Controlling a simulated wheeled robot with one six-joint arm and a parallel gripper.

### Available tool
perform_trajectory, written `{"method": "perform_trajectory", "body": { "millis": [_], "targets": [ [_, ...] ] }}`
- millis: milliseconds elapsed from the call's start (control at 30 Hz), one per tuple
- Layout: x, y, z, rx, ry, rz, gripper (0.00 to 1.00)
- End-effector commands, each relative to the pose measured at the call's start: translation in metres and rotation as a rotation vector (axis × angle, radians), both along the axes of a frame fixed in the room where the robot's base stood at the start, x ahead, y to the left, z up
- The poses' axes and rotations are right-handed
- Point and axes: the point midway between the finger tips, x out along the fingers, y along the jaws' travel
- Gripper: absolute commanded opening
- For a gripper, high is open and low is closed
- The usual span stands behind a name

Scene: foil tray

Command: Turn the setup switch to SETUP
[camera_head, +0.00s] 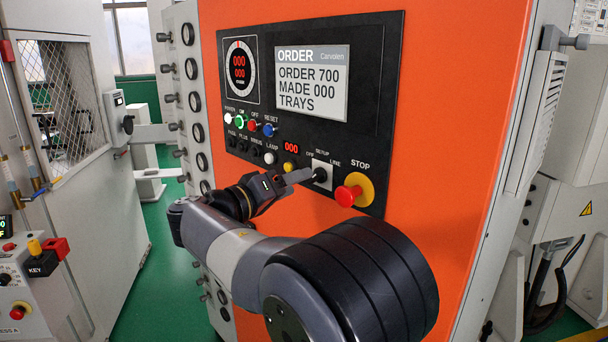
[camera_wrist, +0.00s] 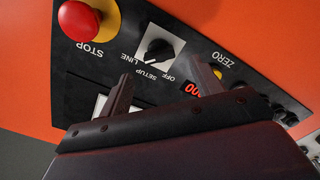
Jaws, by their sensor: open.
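The setup switch is a black rotary knob on a white square plate, on the dark panel of the orange machine. The knob (camera_head: 320,175) shows in the head view right at the tip of my gripper (camera_head: 305,176). The wrist view shows the knob (camera_wrist: 158,50) upside down, with the labels OFF, SETUP and LINE along one side of its plate. Which label the knob points at is too small to tell surely. In the wrist view my gripper (camera_wrist: 162,72) is open and empty. Its two fingers are spread either side of the knob's line, with the knob just beyond the fingertips.
The red STOP button (camera_head: 348,195) on its yellow base sits right of the switch and also shows in the wrist view (camera_wrist: 78,20). A yellow button (camera_head: 290,166), a red number display (camera_head: 291,148) and several small buttons lie to the left. The order screen (camera_head: 312,82) is above.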

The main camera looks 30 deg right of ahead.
Motion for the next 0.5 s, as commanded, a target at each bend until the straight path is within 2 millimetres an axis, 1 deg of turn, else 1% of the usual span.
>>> {"method": "perform_trajectory", "body": {
  "millis": [33, 200, 333, 500],
  "targets": [
    [0.002, -0.01, 0.003, 0.0, 0.001, -0.005, 0.62],
    [0.009, -0.03, 0.001, -0.001, 0.002, -0.003, 0.62],
    [0.011, -0.037, 0.0, 0.0, 0.001, 0.0, 0.62],
    [0.012, -0.039, -0.001, 0.0, 0.001, 0.001, 0.62]
  ]
}}
